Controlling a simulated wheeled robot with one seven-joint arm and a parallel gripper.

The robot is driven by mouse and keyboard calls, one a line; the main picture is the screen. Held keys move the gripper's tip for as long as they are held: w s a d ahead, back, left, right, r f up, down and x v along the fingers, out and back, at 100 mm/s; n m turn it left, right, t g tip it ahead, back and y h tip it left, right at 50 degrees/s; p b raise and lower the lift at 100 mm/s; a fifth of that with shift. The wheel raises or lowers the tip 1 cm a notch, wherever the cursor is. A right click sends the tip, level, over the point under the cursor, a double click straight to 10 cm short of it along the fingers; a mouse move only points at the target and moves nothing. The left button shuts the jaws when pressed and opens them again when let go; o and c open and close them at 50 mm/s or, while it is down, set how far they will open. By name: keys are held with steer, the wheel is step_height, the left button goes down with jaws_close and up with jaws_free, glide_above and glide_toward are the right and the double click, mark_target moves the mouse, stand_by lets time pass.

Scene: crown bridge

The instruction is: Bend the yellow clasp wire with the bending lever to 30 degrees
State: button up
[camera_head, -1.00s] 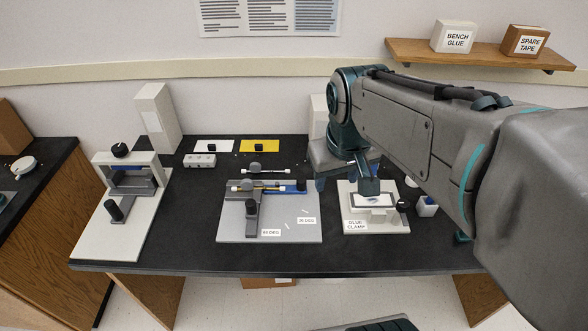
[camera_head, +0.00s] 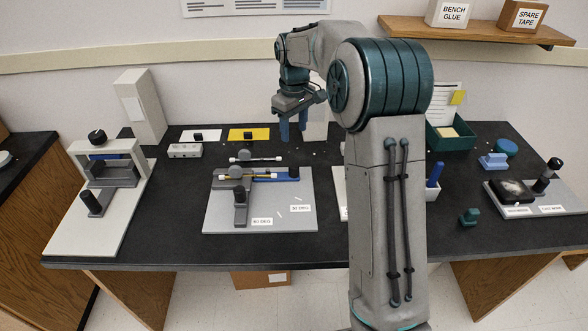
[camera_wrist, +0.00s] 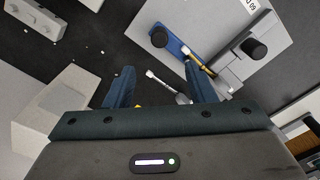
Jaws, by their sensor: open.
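The grey bending plate (camera_head: 220,222) lies mid-bench in the head view, with 30 DEG and 90 DEG labels. The yellow clasp wire (camera_head: 234,177), white at its end, lies straight across the grey post; it also shows in the wrist view (camera_wrist: 201,63). A blue bar (camera_head: 268,177), seemingly the bending lever, lies along the wire line with a black knob (camera_head: 293,172) at its right end; the knob also shows in the wrist view (camera_wrist: 158,37). A grey block with a black knob (camera_head: 239,193) stands in front. My gripper (camera_head: 294,134) is open and empty, above and behind the plate.
A second, white-ended wire (camera_head: 262,159) lies behind the plate. A white press (camera_head: 80,203) stands left, with a tall pale box (camera_head: 142,105) behind. A green bin (camera_head: 449,136) and a grey fixture (camera_head: 533,200) are right. My arm hides part of the bench right of the plate.

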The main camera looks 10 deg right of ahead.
mark_target(294, 165)
step_height(294, 165, down, 14)
steer(key=shift+w, duration=0.1)
stand_by(0.5)
